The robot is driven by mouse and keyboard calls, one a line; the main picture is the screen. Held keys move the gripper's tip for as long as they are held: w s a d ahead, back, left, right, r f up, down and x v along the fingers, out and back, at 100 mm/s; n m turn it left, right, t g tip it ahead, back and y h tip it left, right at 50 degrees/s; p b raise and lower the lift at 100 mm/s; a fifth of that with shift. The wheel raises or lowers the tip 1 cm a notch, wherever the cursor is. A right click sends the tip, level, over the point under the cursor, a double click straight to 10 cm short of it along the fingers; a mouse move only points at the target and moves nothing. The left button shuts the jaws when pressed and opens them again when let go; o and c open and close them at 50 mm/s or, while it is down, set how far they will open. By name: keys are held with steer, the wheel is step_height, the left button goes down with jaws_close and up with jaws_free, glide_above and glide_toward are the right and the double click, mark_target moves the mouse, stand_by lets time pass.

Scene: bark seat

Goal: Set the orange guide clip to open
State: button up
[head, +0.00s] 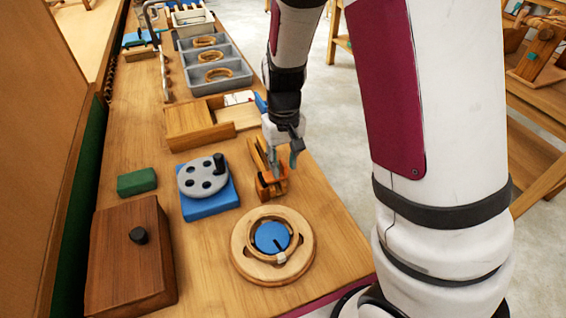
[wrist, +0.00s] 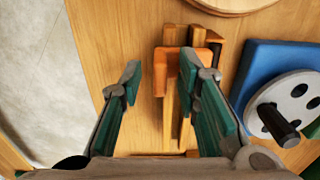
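The orange guide clip (head: 264,186) sits on a small wooden guide with upright slats near the right edge of the bench. In the wrist view the orange clip (wrist: 188,56) shows as a bracket over the wooden slats. My gripper (head: 284,163) is close beside and above the guide. In the wrist view my gripper (wrist: 171,76) is open, with its teal-padded fingers spread to the left and right of the slats. I see no clear contact with the clip. The lower part of the guide is partly hidden by my gripper.
A blue block with a grey crank disc (head: 204,178) stands left of the guide. A round wooden ring with a blue centre (head: 245,262) lies in front. A wooden box (head: 190,124) is behind. A dark lidded box (head: 130,265) and green block (head: 137,181) are farther left.

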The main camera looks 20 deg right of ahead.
steer(key=shift+f, duration=0.15)
steer(key=shift+c, duration=0.2)
jaws_close()
